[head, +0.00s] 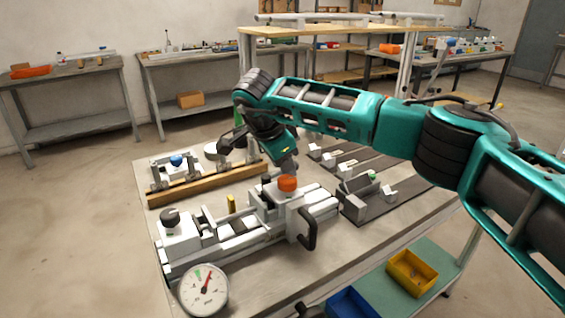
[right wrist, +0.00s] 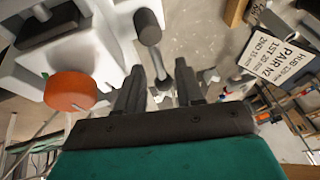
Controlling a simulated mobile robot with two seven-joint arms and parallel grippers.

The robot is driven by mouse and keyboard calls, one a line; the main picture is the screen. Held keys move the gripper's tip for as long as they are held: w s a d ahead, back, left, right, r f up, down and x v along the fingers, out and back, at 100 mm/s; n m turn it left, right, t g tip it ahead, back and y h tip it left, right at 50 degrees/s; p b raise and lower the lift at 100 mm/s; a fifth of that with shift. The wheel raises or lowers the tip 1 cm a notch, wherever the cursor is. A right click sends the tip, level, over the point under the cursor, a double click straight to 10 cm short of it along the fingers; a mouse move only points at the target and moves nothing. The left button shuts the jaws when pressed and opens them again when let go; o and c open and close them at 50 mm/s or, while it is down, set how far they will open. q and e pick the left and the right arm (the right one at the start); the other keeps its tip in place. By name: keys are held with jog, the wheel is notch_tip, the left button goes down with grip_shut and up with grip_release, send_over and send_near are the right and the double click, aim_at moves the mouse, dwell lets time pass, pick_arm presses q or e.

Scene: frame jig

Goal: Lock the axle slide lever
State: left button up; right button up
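The axle jig (head: 235,240) lies along the table, with an orange knob (head: 287,183) on its right-hand slide block and a black knob (head: 171,217) on its left block. A lever (right wrist: 149,28) with a dark cylindrical grip and thin rod shows in the right wrist view; its rod points down toward the gap between my fingers. The orange knob (right wrist: 70,91) is left of them. My right gripper (right wrist: 160,75) is open, its two dark fingers apart with nothing visibly clamped. In the head view the right gripper (head: 284,163) is just above and behind the orange knob. My left gripper is not seen.
A round dial gauge (head: 203,289) stands at the jig's front left. A black U-handle (head: 308,230) sticks out from the slide block. A wooden rail fixture (head: 205,184) lies behind, and dark rails with blocks (head: 370,200) to the right. A printed sign (right wrist: 282,62) shows in the right wrist view.

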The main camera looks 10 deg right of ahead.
jog(key=shift+a, duration=0.1)
jog(key=v, duration=1.3)
